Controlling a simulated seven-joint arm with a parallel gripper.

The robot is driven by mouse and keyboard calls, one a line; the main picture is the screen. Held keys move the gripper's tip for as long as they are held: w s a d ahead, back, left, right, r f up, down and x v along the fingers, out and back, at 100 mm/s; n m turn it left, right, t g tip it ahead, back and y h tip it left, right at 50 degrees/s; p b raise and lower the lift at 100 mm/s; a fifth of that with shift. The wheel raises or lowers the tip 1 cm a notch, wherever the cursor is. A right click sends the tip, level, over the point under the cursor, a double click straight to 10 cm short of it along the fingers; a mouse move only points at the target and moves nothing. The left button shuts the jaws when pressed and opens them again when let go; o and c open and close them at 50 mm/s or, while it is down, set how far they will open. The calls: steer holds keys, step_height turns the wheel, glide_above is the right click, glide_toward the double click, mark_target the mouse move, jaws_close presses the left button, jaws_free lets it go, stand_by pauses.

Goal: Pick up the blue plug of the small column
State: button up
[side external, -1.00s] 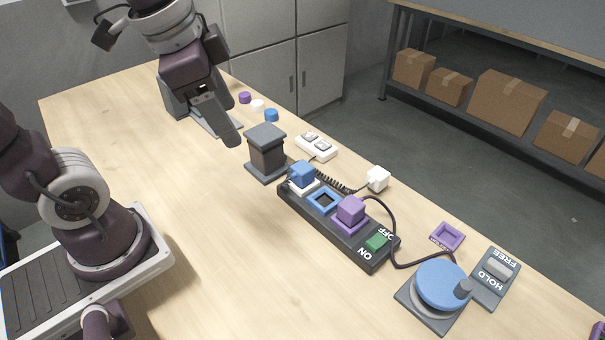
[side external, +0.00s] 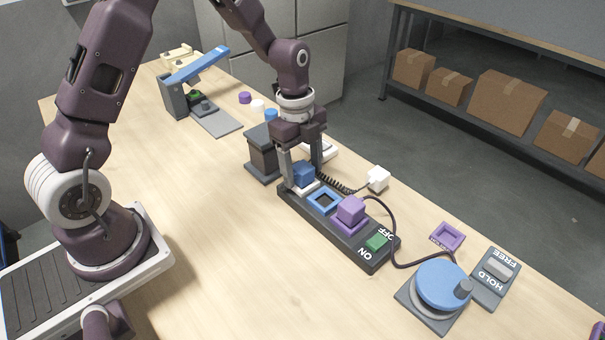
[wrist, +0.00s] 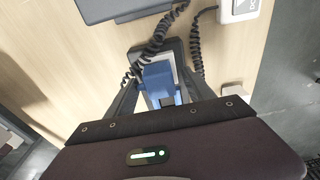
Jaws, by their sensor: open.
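The blue plug (side external: 303,175) sits in a white-framed socket at the far end of a black power strip (side external: 326,246). It also shows in the wrist view (wrist: 158,80), between my fingers. My gripper (side external: 301,174) points down, open, with one finger on either side of the blue plug; I cannot tell whether they touch it. The dark grey small column (side external: 263,158) stands just left of my gripper, partly hidden by it. A black coiled cord (side external: 336,184) runs near the plug.
A purple plug (side external: 350,209) sits on the strip beyond an empty blue-framed socket (side external: 323,201). A green switch (side external: 378,242) is at the strip's near end. A white plug (side external: 378,178) and a blue crank disc (side external: 442,284) lie right. The table's left middle is clear.

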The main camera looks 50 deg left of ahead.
mark_target(303, 167)
steer(key=shift+c, duration=0.4)
jaws_close()
step_height(303, 167, up, 15)
stand_by(1.0)
